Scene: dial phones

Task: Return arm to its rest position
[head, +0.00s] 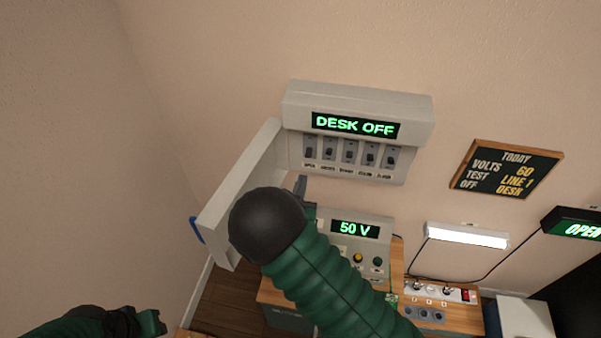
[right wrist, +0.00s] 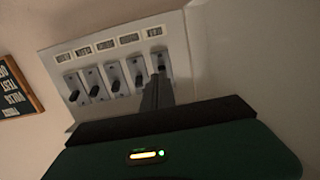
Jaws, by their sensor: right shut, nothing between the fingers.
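A wall switch box (head: 357,108) reads DESK OFF in green. Below the display is a row of several switches (head: 350,152) with small labels, which also shows in the right wrist view (right wrist: 97,90). My right gripper (head: 301,186) is shut and empty, mostly hidden behind my own dark wrist joint in the head view. In the right wrist view its fingers (right wrist: 155,92) point at the end switch beside the grey door; whether they touch it I cannot tell. My left gripper (head: 152,322) is at the bottom left, far from the box; its fingers are unclear.
The box's grey door (head: 240,190) hangs open at the left, close to my right arm. Below is a unit reading 50 V (head: 355,228) on a wooden desk. A power strip (head: 440,291), a lit lamp (head: 466,236) and a chalkboard sign (head: 507,170) are to the right.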

